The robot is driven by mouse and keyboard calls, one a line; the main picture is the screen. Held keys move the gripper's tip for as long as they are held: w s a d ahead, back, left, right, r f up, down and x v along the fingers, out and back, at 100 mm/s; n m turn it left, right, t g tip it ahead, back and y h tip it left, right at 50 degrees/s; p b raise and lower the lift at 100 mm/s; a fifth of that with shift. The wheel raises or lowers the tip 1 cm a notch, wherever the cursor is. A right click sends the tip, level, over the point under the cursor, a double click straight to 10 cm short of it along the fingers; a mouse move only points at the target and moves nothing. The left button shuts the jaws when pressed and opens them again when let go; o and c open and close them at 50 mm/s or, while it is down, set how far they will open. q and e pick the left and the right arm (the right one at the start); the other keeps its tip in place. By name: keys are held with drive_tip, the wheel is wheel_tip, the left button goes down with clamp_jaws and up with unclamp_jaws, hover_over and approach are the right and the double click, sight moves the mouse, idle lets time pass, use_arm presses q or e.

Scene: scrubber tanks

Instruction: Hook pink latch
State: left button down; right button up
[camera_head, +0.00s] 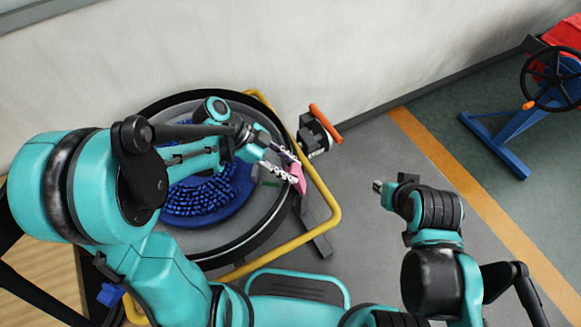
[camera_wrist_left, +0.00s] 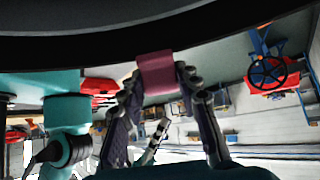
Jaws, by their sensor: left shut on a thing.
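The pink latch (camera_head: 297,178) is a small pink piece at the right rim of the round tank (camera_head: 255,225). My left gripper (camera_head: 284,164) reaches over the tank from the left, with its fingers at the latch. In the left wrist view, the latch (camera_wrist_left: 157,74) sits between the two fingertips of my left gripper (camera_wrist_left: 160,84), which is shut on it, close under the dark curved rim. What the latch hooks onto cannot be made out. My right gripper (camera_head: 380,187) is over the floor right of the tank, away from the latch; its fingers are too small to read.
A blue ring of bristles (camera_head: 205,195) lies inside the tank. A yellow rail (camera_head: 325,190) runs around the tank's right side. A fitting with an orange handle (camera_head: 325,123) stands near the wall. A blue frame with a black handwheel (camera_head: 553,78) is far right. Floor between is clear.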

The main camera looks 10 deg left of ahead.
use_arm(q)
drive_tip(key=shift+a+f, duration=0.1)
drive_tip(key=shift+a, duration=0.05)
drive_tip(key=c, duration=1.1)
unclamp_jaws()
drive_tip(key=shift+a, duration=0.1)
drive_tip(key=v, duration=1.2)
drive_tip(key=shift+a, duration=0.1)
